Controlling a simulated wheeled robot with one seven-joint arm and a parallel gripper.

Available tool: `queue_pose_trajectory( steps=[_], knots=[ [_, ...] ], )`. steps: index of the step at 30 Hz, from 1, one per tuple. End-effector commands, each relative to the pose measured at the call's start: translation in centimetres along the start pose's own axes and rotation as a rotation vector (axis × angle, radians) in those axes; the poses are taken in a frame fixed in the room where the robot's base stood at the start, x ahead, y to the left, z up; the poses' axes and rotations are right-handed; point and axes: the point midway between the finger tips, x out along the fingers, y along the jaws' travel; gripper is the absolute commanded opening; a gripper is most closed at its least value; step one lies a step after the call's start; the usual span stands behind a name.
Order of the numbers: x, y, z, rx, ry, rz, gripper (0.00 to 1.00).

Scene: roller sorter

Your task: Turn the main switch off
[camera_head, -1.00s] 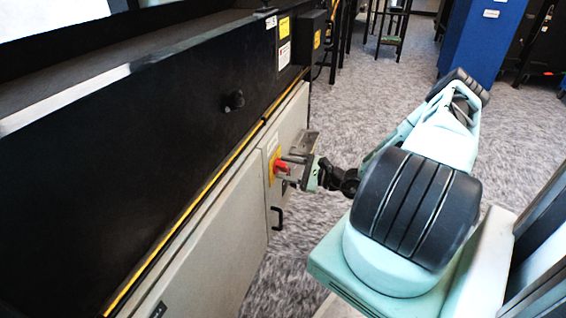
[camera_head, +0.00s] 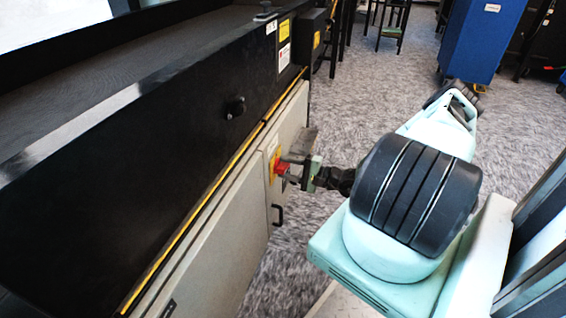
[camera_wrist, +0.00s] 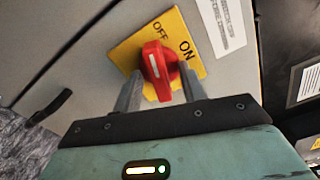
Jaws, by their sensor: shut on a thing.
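The main switch is a red rotary knob (camera_wrist: 160,70) on a yellow plate (camera_wrist: 128,52) marked OFF and ON. It also shows in the head view as a red knob (camera_head: 281,169) on the grey cabinet door (camera_head: 287,135). My gripper (camera_wrist: 158,92) has its two grey fingers on either side of the knob, shut on it. In the head view my gripper (camera_head: 291,167) reaches the door from the right. A white mark on the knob points up and slightly left in the wrist view, roughly toward the OFF side; its exact setting is hard to tell.
A black door handle (camera_head: 277,216) sits below the switch. The black machine body (camera_head: 130,170) with a round black knob (camera_head: 236,107) fills the left. Open carpet (camera_head: 370,105) lies behind my arm, with a blue cabinet (camera_head: 485,42) farther back.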

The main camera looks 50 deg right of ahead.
Motion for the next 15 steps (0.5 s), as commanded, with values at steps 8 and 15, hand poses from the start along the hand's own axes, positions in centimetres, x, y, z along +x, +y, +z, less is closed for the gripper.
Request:
queue_pose_trajectory(
  steps=[8, 15],
  knots=[
    [1.32, -0.2, 0.17, -0.153, -0.008, -0.001, 0.01],
    [1.31, -0.21, 0.16, -0.285, -0.007, -0.002, 0.01]
  ],
)
